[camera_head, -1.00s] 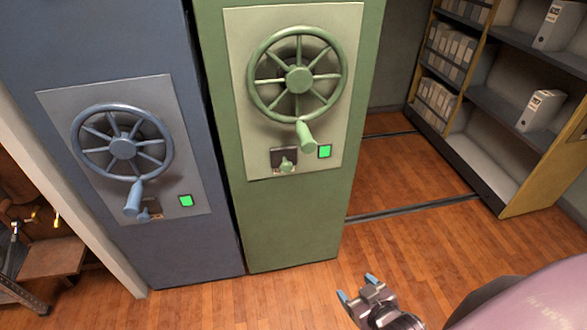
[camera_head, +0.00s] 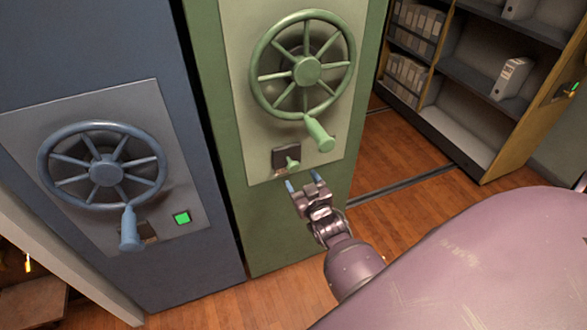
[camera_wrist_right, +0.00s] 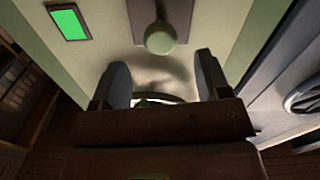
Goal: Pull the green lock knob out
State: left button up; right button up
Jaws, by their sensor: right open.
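The green lock knob (camera_head: 293,163) sticks out from a small dark plate on the green cabinet's panel, below the green handwheel (camera_head: 307,71). It also shows as a round end in the right wrist view (camera_wrist_right: 160,38), at the top middle. My right gripper (camera_head: 303,182) is open and empty, just below the knob and apart from it. In the right wrist view its two fingers (camera_wrist_right: 163,75) stand wide apart, with the knob beyond them, roughly centred between them. My left gripper is not in view.
The handwheel's crank handle (camera_head: 319,133) hangs down close to the knob's upper right. A lit green indicator (camera_wrist_right: 69,22) sits beside the knob. A blue cabinet (camera_head: 205,262) with its own wheel stands at left. Shelves (camera_head: 470,140) stand at right, with open floor before them.

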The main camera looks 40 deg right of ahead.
aim_at(295, 170)
jog(key=x, duration=0.5)
jog(key=shift+w+d+b, duration=0.15)
jog(key=shift+w+b, duration=0.15)
jog(key=shift+w, duration=0.25)
jog(key=shift+c, duration=0.2)
